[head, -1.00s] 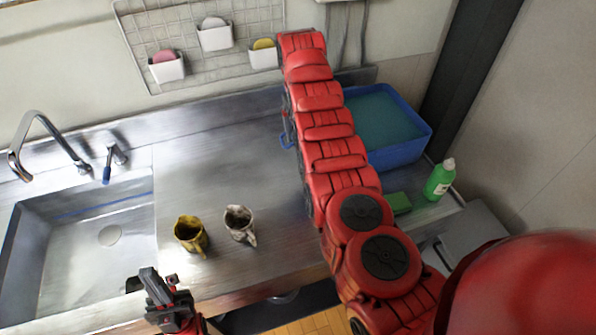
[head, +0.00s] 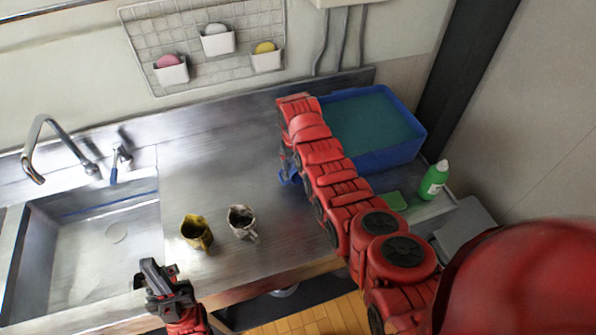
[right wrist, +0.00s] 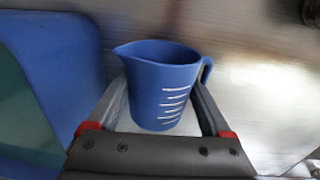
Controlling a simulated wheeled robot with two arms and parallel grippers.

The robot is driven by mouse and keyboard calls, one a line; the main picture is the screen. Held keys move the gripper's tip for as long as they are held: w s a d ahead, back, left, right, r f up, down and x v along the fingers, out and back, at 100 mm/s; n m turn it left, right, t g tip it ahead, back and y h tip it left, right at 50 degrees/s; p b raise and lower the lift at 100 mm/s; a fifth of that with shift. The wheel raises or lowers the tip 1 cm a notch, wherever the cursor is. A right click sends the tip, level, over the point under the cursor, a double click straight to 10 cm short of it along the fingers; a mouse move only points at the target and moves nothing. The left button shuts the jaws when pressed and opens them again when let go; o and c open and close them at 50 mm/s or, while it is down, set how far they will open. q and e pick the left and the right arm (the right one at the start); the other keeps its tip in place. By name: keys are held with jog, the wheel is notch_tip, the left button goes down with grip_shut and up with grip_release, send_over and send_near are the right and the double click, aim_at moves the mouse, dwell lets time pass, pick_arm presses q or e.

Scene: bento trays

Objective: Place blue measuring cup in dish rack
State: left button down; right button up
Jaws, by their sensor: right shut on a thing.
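The blue measuring cup (right wrist: 165,85) has white marks, a spout at left and a handle at right. It stands upright between the fingers of my right gripper (right wrist: 160,103), which is shut on it. In the head view a small part of the blue cup (head: 289,172) shows beside my right arm, over the counter left of the blue basin; the arm hides most of the gripper. I cannot tell its height above the counter. My left gripper (head: 158,277) is at the counter's front edge by the sink; its finger gap is unclear. No dish rack is recognisable in view.
A yellow mug (head: 196,234) and a dirty white mug (head: 241,222) stand on the steel counter (head: 220,170). The blue basin (head: 395,160) holds water. A green bottle (head: 433,180) and green sponge (head: 394,201) are at right. The sink (head: 85,250) is at left.

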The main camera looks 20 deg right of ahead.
aim_at(298, 174)
jog(key=shift+f, duration=1.8)
jog(key=shift+f, duration=0.1)
jog(key=shift+f, duration=0.15)
jog(key=o, duration=1.6)
jog(key=shift+c, duration=0.2)
